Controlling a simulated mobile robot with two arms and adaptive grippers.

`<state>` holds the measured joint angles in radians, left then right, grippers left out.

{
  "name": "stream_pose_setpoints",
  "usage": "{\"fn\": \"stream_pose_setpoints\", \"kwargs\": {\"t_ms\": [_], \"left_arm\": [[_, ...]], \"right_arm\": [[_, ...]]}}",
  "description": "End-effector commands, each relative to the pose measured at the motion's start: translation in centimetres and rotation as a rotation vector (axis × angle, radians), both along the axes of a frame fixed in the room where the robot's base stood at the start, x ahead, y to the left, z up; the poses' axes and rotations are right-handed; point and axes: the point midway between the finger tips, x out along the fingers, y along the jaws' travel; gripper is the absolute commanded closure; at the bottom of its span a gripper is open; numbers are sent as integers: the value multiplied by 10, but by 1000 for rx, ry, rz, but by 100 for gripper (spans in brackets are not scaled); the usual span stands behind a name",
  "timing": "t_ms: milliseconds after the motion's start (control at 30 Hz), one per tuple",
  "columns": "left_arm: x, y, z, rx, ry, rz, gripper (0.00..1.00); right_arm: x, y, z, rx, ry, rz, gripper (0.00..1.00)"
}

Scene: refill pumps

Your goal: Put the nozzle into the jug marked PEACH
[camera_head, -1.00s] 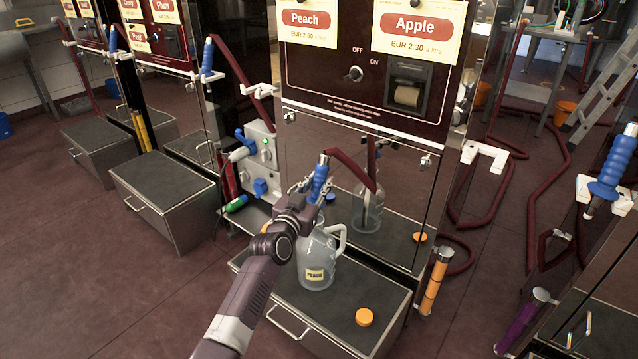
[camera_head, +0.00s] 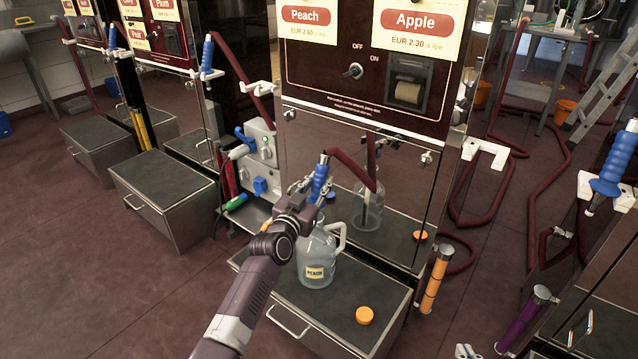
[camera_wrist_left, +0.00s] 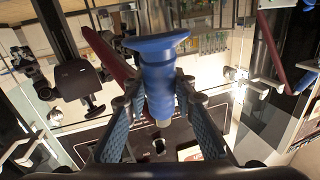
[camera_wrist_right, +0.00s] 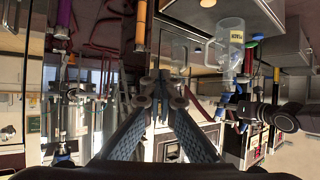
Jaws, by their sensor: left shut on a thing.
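The clear jug marked PEACH (camera_head: 318,268) stands upright on the dark-topped bench below the Peach/Apple dispenser; it also shows upside down in the right wrist view (camera_wrist_right: 230,42). My left gripper (camera_head: 308,196) is shut on the blue nozzle (camera_head: 320,178), right above the jug's mouth. The left wrist view shows the blue handle (camera_wrist_left: 158,82) between both fingers. A dark red hose runs from the nozzle. My gripper hides the spout and jug mouth, so I cannot tell whether the spout is inside. My right gripper (camera_wrist_right: 164,88) is empty, its fingertips together.
An orange cap (camera_head: 364,316) lies on the bench (camera_head: 335,318) near its front right. The mirrored panel behind reflects jug and cap. A white holder (camera_head: 485,155) at the dispenser's right side is empty. Another blue nozzle (camera_head: 612,165) hangs at far right.

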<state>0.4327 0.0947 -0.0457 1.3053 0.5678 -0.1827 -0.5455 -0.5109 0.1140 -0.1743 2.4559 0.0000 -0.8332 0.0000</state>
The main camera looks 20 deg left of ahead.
Motion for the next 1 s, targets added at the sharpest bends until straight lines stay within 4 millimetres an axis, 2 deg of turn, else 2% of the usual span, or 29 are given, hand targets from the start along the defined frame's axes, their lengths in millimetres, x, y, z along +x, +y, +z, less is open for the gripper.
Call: {"fn": "stream_pose_setpoints", "kwargs": {"t_ms": [1000], "left_arm": [[0, 0, -8, 0, -3, 1, 100]], "right_arm": [[19, 9, 35, 40, -169, 11, 100]]}}
